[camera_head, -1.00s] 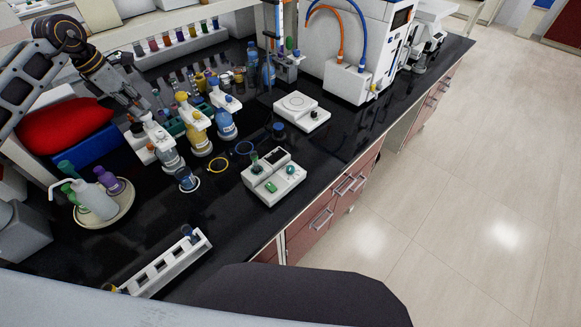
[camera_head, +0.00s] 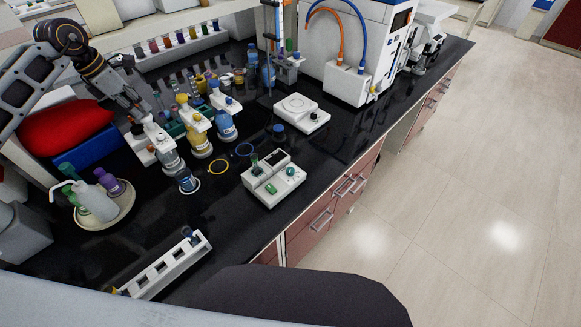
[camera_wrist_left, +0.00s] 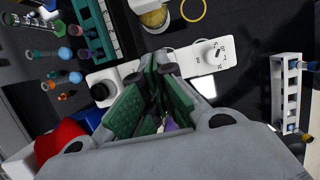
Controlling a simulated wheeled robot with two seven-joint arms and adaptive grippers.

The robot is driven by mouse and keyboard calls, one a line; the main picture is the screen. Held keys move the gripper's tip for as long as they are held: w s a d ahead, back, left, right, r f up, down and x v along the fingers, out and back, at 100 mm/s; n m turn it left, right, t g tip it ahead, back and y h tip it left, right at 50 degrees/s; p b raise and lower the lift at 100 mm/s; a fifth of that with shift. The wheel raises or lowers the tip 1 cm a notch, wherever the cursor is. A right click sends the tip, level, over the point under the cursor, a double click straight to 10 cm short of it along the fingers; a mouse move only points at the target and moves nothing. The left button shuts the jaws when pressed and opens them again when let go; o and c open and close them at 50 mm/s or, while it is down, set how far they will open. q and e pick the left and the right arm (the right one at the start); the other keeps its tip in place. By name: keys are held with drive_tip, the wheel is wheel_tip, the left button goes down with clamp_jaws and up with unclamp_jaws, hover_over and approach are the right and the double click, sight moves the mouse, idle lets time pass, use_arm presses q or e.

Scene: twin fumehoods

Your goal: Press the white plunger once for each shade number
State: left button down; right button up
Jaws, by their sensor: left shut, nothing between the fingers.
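My left gripper (camera_head: 138,106) hangs at the left behind the nearest white dispenser block (camera_head: 153,137). Its green-padded fingers (camera_wrist_left: 158,90) are shut and empty in the left wrist view. A round white knob (camera_wrist_left: 212,53) on a white plate with dark marks shows beyond the fingers. It looks like the white plunger, but I cannot be sure. In the head view, a grey-blue bottle (camera_head: 168,160), a yellow bottle (camera_head: 200,144) and a blue bottle (camera_head: 227,128) stand by the white blocks. No shade number is readable. My right gripper is not in view.
A white reader (camera_head: 273,187) with a green vial stands at the bench front, near a white plate device (camera_head: 302,113). A white rack (camera_head: 165,265), a wash-bottle tray (camera_head: 112,217), a red object (camera_head: 65,125) and a shelf of colored vials (camera_head: 180,38) surround the area.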

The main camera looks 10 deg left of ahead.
use_arm(q)
drive_tip(key=shift+r+p, duration=1.1)
drive_tip(key=shift+r, duration=0.4)
drive_tip(key=shift+f, duration=0.1)
